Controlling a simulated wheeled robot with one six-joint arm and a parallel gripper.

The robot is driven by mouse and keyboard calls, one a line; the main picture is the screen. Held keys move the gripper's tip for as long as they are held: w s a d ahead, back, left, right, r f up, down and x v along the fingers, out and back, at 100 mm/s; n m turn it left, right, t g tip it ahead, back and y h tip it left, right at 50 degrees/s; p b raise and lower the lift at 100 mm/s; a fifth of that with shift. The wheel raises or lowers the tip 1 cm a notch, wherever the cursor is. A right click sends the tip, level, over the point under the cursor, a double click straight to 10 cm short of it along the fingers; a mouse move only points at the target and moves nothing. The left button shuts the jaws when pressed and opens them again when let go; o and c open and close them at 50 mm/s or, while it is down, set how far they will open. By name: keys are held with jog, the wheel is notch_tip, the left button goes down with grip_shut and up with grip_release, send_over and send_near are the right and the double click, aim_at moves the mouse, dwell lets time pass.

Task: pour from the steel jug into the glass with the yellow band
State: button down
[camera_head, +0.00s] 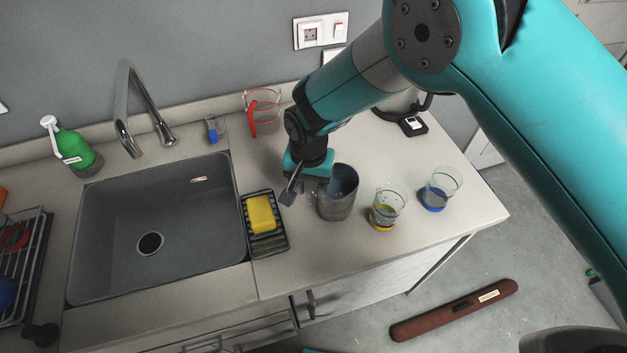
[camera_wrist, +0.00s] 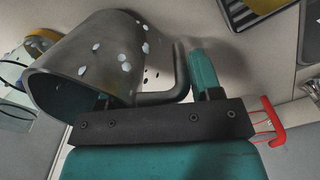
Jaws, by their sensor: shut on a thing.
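The steel jug (camera_head: 338,203) is grey and upright at the counter, left of the glass with the yellow band. It fills the left of the wrist view (camera_wrist: 85,68), with pale specks on its side. My gripper (camera_head: 312,174) is at the jug's handle side and is shut on its handle (camera_wrist: 178,85). I cannot tell whether the jug's base touches the counter. The glass with the yellow band (camera_head: 387,206) stands upright just right of the jug, apart from it. Its yellow band also shows in the wrist view (camera_wrist: 41,40), partly hidden behind the jug.
A glass with a blue band (camera_head: 440,189) stands further right. A yellow sponge (camera_head: 262,214) lies in a dark rack left of my gripper, beside the sink (camera_head: 95,235). A red-handled item (camera_head: 253,120) is behind. The counter's front edge is close to the glasses.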

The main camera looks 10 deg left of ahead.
jog(key=shift+a, duration=0.1)
dwell(0.3)
jog(key=shift+r+p, duration=1.4)
jog(key=shift+r, duration=1.2)
jog(key=shift+f, duration=0.15)
